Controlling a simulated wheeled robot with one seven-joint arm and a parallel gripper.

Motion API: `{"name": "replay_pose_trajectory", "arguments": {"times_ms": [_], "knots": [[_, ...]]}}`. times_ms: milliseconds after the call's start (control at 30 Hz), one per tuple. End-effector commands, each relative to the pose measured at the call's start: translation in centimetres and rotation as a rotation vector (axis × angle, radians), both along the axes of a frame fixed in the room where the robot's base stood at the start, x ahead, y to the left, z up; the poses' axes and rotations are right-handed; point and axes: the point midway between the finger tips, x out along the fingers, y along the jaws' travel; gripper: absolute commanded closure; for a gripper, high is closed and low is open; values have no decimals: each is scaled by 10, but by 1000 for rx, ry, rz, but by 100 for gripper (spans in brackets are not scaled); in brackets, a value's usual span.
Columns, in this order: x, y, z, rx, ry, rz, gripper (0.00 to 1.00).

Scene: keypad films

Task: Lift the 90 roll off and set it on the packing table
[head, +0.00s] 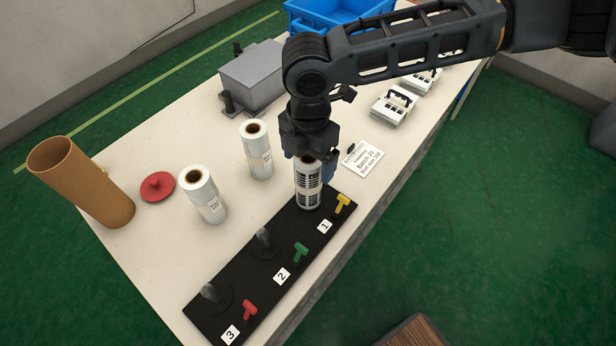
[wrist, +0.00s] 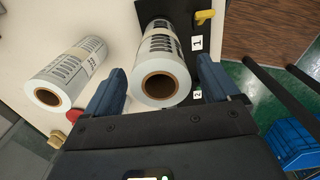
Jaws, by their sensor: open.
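A white film roll (head: 308,190) with a dark printed label stands upright on the black base (head: 263,268) at the place marked 1. Its open core end shows between my fingers in the wrist view (wrist: 160,84). My gripper (head: 309,165) is open, pointing down, with one finger on each side of this roll's upper part; I cannot tell whether they touch it. Two more white rolls stand on the white table (head: 150,240): one at the left (head: 204,194) and one farther back (head: 257,150). The number on each roll is too small to read.
Pegs at 2 (head: 263,240) and 3 (head: 210,292) are bare. Yellow (head: 342,203), green (head: 300,252) and red (head: 249,309) levers line the base. A cardboard tube (head: 82,182), red lid (head: 157,186), grey box (head: 252,75), printed card (head: 361,160) and blue crate (head: 325,14) share the table.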

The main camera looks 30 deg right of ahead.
Motion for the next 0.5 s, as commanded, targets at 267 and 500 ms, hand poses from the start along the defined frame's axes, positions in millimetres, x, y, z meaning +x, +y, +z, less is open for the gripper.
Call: {"name": "replay_pose_trajectory", "arguments": {"times_ms": [267,500], "knots": [[0,1,-27,0,0,0,11],[0,1,-26,0,0,-1,21]]}}
